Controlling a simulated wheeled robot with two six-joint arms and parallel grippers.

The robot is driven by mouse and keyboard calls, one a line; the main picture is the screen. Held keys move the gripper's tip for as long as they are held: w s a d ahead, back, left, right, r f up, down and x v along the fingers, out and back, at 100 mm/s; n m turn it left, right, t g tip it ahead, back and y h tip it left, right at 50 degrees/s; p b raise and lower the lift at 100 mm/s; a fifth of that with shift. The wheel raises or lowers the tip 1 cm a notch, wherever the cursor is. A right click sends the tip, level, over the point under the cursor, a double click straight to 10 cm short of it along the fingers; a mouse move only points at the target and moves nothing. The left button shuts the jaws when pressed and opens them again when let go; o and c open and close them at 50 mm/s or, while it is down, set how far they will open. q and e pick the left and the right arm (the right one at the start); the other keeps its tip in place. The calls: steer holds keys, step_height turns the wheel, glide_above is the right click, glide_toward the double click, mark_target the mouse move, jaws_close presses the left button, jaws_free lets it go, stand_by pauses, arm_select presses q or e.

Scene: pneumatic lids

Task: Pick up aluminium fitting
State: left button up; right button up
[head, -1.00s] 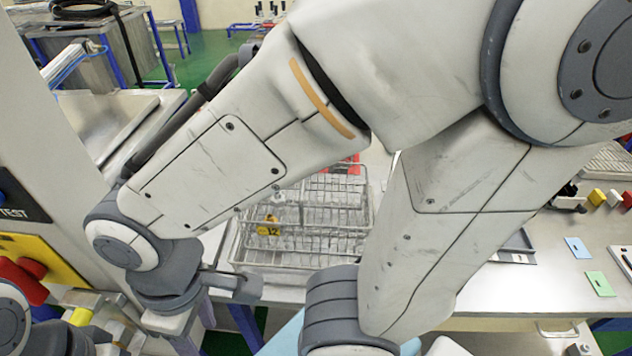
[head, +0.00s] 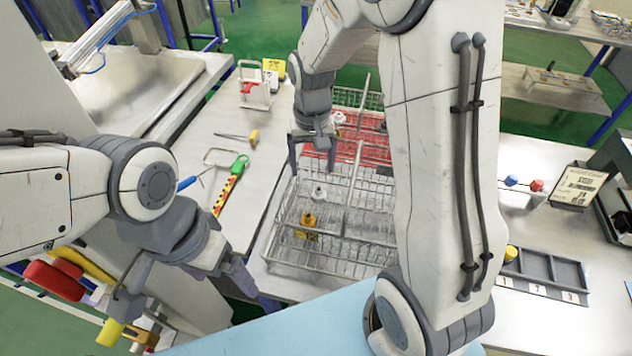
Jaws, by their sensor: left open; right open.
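A pale silver fitting (head: 319,192), which looks like the aluminium one, stands in a near compartment of the wire basket (head: 327,268). A second pale fitting (head: 339,117) sits further back, by the red section. A brass-coloured fitting (head: 308,219) stands in front of the first, by a yellow tag marked 12. My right gripper (head: 312,162) is open and points down above the basket, just behind the near silver fitting, with nothing between its fingers. My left gripper (head: 250,284) is open at the table's front edge, left of the basket; its fingertips are partly hard to make out.
My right arm hides the basket's right side. A yellow-and-red striped tool with a green end (head: 230,185) and a screwdriver (head: 240,137) lie left of the basket. A grey numbered tray (head: 545,270) is at the right. The table between the tools and the basket is clear.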

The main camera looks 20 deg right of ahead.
steer(key=p, duration=0.1)
glide_above(319, 189)
steer(key=shift+m, duration=0.3)
step_height(319, 189, down, 6)
steer(key=shift+a+r, duration=0.15)
steer(key=shift+r, duration=0.1)
step_height(319, 189, down, 5)
steer(key=shift+p, duration=1.25)
steer(key=shift+f, duration=0.35)
steer(key=shift+c, duration=0.2)
jaws_close()
